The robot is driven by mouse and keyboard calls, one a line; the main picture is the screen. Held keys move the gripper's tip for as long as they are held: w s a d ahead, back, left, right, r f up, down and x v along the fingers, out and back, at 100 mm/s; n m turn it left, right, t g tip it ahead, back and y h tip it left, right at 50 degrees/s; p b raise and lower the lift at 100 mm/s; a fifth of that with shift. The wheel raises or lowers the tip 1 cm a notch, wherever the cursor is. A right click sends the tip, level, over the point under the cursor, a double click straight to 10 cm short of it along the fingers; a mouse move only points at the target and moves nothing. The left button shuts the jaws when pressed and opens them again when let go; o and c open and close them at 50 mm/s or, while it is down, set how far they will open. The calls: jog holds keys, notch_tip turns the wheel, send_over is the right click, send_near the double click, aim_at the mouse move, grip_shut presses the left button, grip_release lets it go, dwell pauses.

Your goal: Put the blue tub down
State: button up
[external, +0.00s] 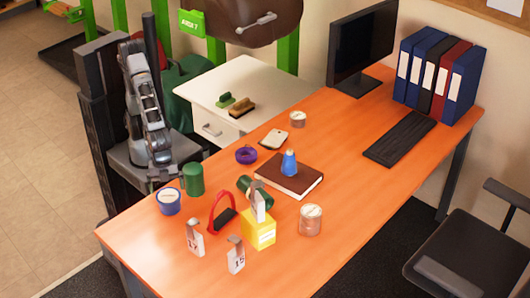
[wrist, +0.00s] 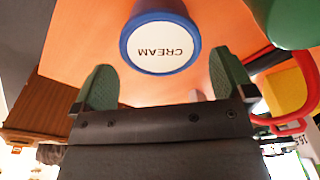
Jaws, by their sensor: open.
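The blue tub (external: 168,201) stands upright on the orange desk near its left edge, with a white lid. In the wrist view the blue tub (wrist: 127,42) shows its lid lettered CREAM, upside down in the picture. My gripper (wrist: 162,80) is open, its two green fingers spread wide. The tub lies just beyond the fingertips, with no finger visibly touching it. In the external view my gripper is at the desk's left edge, close behind the tub, and its fingers are hard to make out.
A green mug (external: 193,180) stands close right of the tub. A red-handled item (external: 221,212), a yellow box (external: 259,232) and tags numbered 17 (external: 195,241) and 15 (external: 236,257) are nearby. A notebook (external: 300,182) lies farther right. The desk's front left is clear.

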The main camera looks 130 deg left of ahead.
aim_at(168, 193)
notch_tip(168, 193, up, 4)
jog(key=shift+s+a+f, duration=0.1)
jog(key=shift+s, duration=0.05)
jog(key=shift+a+r, duration=0.2)
jog(key=shift+r, duration=0.1)
jog(key=s+a+r+n+t, duration=0.1)
jog(key=s+a+n, duration=0.1)
jog(key=a, duration=0.4)
jog(key=s+a+r+n+t, duration=0.1)
jog(key=s+a+n, duration=0.2)
jog(key=a, duration=0.3)
jog(key=shift+s+r+n+y, duration=0.3)
jog(key=shift+s+r+n, duration=0.1)
jog(key=shift+n, duration=0.5)
jog(key=shift+a+p, duration=0.1)
jog(key=shift+p, duration=0.2)
notch_tip(168, 193, up, 10)
jog(key=p, duration=0.8)
jog(key=shift+a+t, duration=0.3)
jog(key=shift+w+f, duration=0.1)
